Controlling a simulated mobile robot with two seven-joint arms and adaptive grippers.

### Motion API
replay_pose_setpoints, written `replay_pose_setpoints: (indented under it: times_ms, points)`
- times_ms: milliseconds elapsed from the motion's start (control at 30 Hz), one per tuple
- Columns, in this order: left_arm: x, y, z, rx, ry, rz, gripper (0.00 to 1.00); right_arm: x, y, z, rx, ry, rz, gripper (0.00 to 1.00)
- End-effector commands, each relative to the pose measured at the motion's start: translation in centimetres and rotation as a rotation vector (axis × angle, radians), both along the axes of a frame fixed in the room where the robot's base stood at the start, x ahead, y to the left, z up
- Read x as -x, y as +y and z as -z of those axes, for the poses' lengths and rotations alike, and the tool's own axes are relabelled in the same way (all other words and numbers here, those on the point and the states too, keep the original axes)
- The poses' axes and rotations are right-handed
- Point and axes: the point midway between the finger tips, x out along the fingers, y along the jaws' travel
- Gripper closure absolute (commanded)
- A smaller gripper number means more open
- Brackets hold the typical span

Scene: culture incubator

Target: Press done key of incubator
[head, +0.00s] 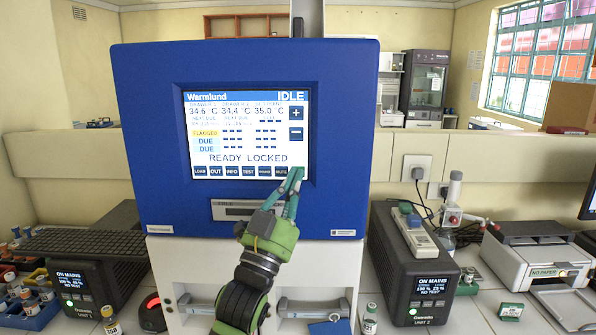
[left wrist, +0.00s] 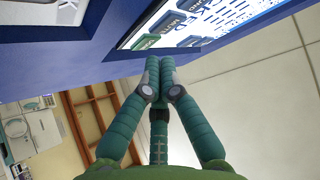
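The incubator (head: 150,140) is a blue-fronted cabinet with a lit touch screen (head: 246,103) reading IDLE and READY LOCKED. A row of dark keys runs along the screen's bottom, with LOAD, OUT, INFO and TEST readable at its left. The key at the right end is covered by my left gripper (head: 295,174), so I cannot read a done label. The left gripper's fingertips are at the screen's lower right corner. In the left wrist view its fingers (left wrist: 159,62) are together and empty, close to the screen's edge (left wrist: 205,30); contact cannot be told. My right gripper is out of view.
Dark power units stand left (head: 105,272) and right (head: 418,268) of the incubator. A printer (head: 535,255) and small bottles are on the right bench. A blue rack (head: 25,308) of vials is at far left. The space before the screen is otherwise clear.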

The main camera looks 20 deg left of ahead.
Motion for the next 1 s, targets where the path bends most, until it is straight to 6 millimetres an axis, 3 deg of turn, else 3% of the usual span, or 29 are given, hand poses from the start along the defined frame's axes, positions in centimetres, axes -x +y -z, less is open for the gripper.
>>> replay_pose_setpoints:
  times_ms: [333, 800, 1000]
  points:
    - [0.3, -0.1, 0.0, 0.001, 0.000, 0.001, 1.00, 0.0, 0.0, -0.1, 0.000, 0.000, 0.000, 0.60]
    - [4.4, -1.3, 0.0, 0.001, 0.000, 0.001, 1.00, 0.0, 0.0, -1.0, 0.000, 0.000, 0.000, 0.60]
    - [4.9, -1.4, 0.0, -0.001, 0.000, -0.001, 1.00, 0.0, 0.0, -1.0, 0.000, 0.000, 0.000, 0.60]
